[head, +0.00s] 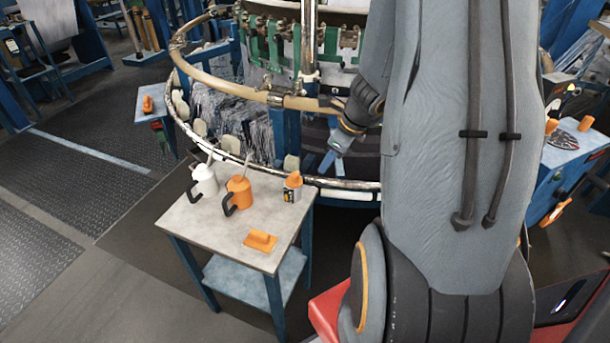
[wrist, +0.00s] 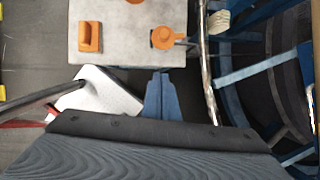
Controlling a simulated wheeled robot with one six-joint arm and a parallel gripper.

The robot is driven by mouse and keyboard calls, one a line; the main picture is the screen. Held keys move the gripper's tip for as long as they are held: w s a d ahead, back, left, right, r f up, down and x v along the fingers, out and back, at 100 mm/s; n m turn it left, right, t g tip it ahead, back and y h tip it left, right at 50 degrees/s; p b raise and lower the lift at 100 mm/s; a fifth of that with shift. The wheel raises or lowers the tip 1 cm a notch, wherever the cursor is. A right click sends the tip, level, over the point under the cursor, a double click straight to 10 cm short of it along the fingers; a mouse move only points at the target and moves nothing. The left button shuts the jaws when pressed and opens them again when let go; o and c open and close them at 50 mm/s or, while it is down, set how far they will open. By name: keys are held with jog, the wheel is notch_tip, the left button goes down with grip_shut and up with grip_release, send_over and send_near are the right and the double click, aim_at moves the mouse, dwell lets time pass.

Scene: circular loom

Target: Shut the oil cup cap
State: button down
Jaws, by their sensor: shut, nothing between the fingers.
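I cannot pick out the oil cup or its cap for certain in either view. A small brass-coloured fitting (head: 275,99) sits on the loom's tan ring, but I cannot tell whether it is the oil cup. My gripper (head: 325,165) hangs beside the loom's rim, behind the small table in the head view, with its blue fingers pointing down. In the wrist view my gripper (wrist: 160,74) shows its fingers together and empty, near the table's edge. My arm hides part of the loom.
Floor at the left is mostly clear.

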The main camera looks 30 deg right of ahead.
aim_at(300, 183)
jog(key=shift+w+a+f+p, duration=0.1)
jog(key=shift+w+a+f, duration=0.5)
jog(key=shift+w+f, duration=0.45)
jog(key=shift+w+a+f+p, duration=0.15)
jog(key=shift+w+a+f, duration=0.6)
jog(key=shift+f, duration=0.45)
jog(key=shift+w+a+f+p, duration=0.1)
jog(key=shift+w+a+f, duration=0.4)
jog(key=shift+w+f, duration=0.6)
jog(key=shift+f, duration=0.1)
